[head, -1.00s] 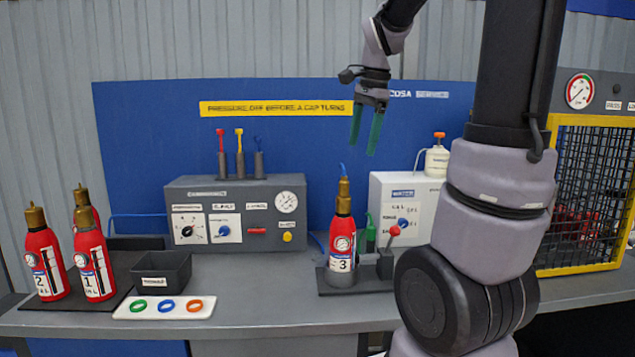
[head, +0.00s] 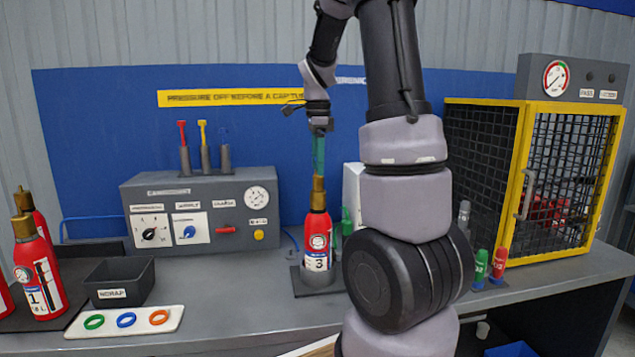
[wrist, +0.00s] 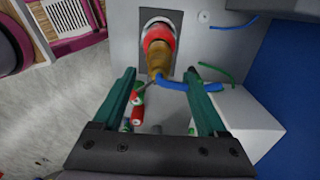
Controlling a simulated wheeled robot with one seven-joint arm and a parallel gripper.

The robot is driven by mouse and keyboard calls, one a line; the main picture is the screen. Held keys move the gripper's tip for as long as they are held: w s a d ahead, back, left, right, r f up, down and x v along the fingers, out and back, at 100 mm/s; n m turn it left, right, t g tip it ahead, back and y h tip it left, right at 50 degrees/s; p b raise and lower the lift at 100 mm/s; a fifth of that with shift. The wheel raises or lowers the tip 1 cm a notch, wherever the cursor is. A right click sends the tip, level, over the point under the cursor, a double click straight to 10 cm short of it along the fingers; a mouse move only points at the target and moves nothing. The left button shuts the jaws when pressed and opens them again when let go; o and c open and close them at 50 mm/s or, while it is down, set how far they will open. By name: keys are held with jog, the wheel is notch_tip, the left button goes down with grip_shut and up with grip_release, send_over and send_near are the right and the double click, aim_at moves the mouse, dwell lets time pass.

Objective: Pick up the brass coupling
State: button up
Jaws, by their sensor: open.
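The brass coupling (head: 318,192) sits on top of the red extinguisher numbered 3 (head: 318,236), which stands upright in a grey holder on the bench. In the wrist view the coupling (wrist: 158,56) shows beyond my fingers, with a short blue piece (wrist: 187,85) at its near end. My gripper (head: 319,155) hangs straight above the coupling, its teal fingers pointing down. In the wrist view my gripper (wrist: 162,80) is open and empty, a finger on either side of the coupling's line. Whether the fingers overlap the coupling's top is unclear.
A grey panel box (head: 205,212) stands left of the extinguisher, a white box (head: 352,185) behind it, partly hidden by my arm. A scrap bin (head: 119,283), ring tray (head: 125,322) and extinguisher 1 (head: 40,275) are left. A yellow-framed cage (head: 522,190) stands right.

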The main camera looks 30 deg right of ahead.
aim_at(318, 181)
notch_tip(318, 181, down, 4)
jog(key=shift+r, duration=0.2)
jog(key=shift+c, duration=0.3)
grip_shut()
jog(key=shift+r, duration=0.15)
